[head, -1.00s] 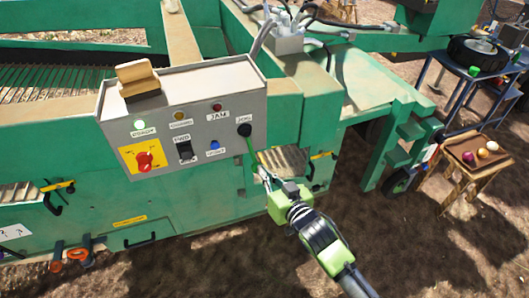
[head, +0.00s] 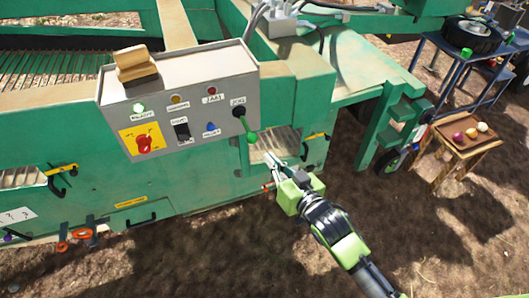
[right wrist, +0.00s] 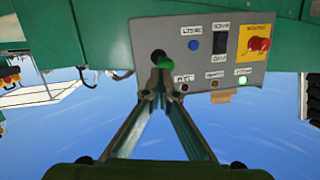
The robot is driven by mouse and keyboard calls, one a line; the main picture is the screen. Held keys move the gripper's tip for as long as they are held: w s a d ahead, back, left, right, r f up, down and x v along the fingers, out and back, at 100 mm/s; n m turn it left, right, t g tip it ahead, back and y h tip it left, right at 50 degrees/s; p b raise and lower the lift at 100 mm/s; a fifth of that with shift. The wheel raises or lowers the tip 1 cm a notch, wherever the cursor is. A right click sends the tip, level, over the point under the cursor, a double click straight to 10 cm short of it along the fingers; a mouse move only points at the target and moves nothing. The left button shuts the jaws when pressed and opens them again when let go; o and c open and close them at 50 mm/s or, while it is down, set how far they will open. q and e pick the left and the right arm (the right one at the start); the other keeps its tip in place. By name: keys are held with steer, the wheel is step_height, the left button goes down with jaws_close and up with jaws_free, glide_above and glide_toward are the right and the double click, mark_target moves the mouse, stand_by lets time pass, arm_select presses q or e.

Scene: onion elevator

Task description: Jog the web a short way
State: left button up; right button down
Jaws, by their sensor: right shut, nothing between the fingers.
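The grey control panel (head: 185,105) sits on the green machine. At its right end, under the JOG label, is a lever with a black base (head: 239,112) and a green handle (head: 251,136) hanging down. My right gripper (head: 270,159) is shut and empty, just below and right of the handle, apparently apart from it. In the right wrist view, which shows the panel upside down, the closed fingertips (right wrist: 160,95) are close to the green handle end (right wrist: 165,62). The web itself cannot be picked out for certain; a slatted surface (head: 275,145) shows behind the gripper. My left gripper is out of view.
The panel has a lit green READY lamp (head: 140,108), a red rotary switch (head: 143,145), a black rocker (head: 182,131) and a blue button (head: 210,127). A wooden block (head: 136,66) stands on top. A small wooden table (head: 470,140) with onions stands right, on bare ground.

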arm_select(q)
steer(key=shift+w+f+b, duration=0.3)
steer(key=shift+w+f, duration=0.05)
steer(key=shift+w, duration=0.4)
arm_select(e)
steer(key=v, duration=0.4)
steer(key=shift+s+d+f, duration=0.15)
steer(key=shift+s+d, duration=0.05)
steer(key=shift+s, duration=0.2)
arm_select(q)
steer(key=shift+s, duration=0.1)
